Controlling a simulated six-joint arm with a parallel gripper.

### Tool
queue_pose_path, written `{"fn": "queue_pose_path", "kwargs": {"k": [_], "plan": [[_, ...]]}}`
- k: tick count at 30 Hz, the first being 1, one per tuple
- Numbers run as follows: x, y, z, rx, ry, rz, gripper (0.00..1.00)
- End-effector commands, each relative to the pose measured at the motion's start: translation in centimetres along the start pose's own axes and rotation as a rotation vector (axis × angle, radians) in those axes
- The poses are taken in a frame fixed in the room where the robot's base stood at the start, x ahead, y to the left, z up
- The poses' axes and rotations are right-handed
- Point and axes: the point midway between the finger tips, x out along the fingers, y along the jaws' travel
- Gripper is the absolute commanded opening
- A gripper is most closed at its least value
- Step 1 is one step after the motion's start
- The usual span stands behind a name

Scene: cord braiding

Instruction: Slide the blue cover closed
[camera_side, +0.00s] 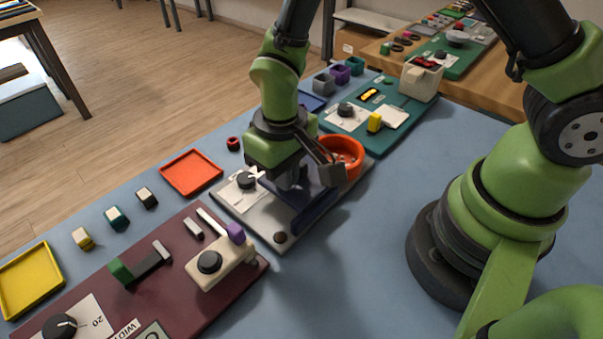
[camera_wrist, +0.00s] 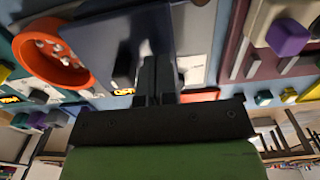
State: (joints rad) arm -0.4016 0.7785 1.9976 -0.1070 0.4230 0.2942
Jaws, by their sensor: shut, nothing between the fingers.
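The dark blue cover (camera_side: 317,209) is a flat panel on the grey board (camera_side: 228,204) in the side view. In the wrist view the blue cover (camera_wrist: 100,35) fills the upper left middle, with a small dark upright block (camera_wrist: 124,68) at its edge. My gripper (camera_side: 291,183) points down over the board beside the cover, its tips partly hidden in shadow. In the wrist view my gripper (camera_wrist: 157,62) is shut and empty, close to the dark block's right side. I cannot tell whether they touch.
An orange bowl (camera_side: 352,146) with pale bits stands at the cover's far side. A black knob (camera_side: 247,180) sits on the board's left part. A maroon board (camera_side: 180,312) lies in front and a green board (camera_side: 345,122) behind.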

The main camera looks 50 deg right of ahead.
Motion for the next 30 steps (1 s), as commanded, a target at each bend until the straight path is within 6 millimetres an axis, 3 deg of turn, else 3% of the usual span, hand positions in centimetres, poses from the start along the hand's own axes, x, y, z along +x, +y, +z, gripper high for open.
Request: {"fn": "queue_pose_path", "kwargs": {"k": [30], "plan": [[0.0, 3.4, 0.0, 0.001, 0.0, 0.0, 0.0]]}}
